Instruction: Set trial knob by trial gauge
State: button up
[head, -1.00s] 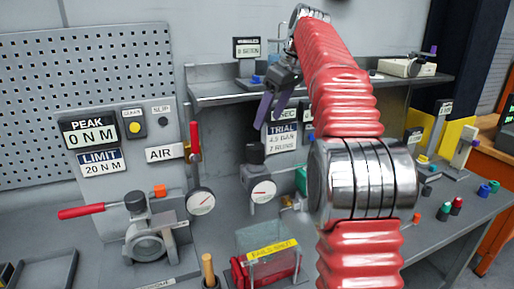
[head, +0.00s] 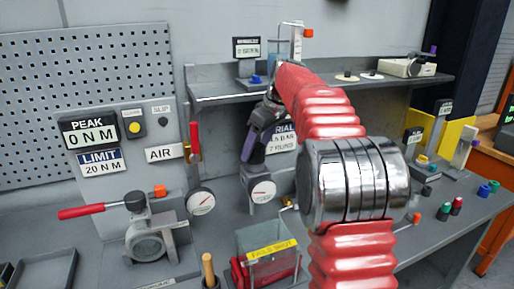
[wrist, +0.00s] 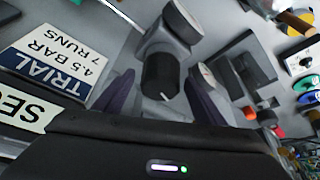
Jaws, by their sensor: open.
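The trial knob (wrist: 161,78) is a black round knob with a white pointer mark; in the wrist view it lies between my two open fingers, with no clear contact. The trial gauge (head: 262,190), with a white dial, sits just below my gripper (head: 254,150) in the head view. In the wrist view a dial, partly hidden by the right finger, shows beside the knob. The trial sign (wrist: 50,62) reads 4.5 BAR, 7 RUNS. My gripper (wrist: 162,100) also shows at the bottom of the wrist view. In the head view it hides the knob.
A shelf (head: 215,91) runs above the gripper. A clear box with a yellow label (head: 270,250) stands in front. Several coloured buttons lie at right.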

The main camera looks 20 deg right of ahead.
jog(key=shift+f, duration=0.1)
jog(key=shift+c, duration=0.4)
jog(key=c, duration=0.9)
jog(key=shift+d, duration=0.15)
jog(key=shift+c, duration=0.4)
jog(key=shift+m, duration=0.3)
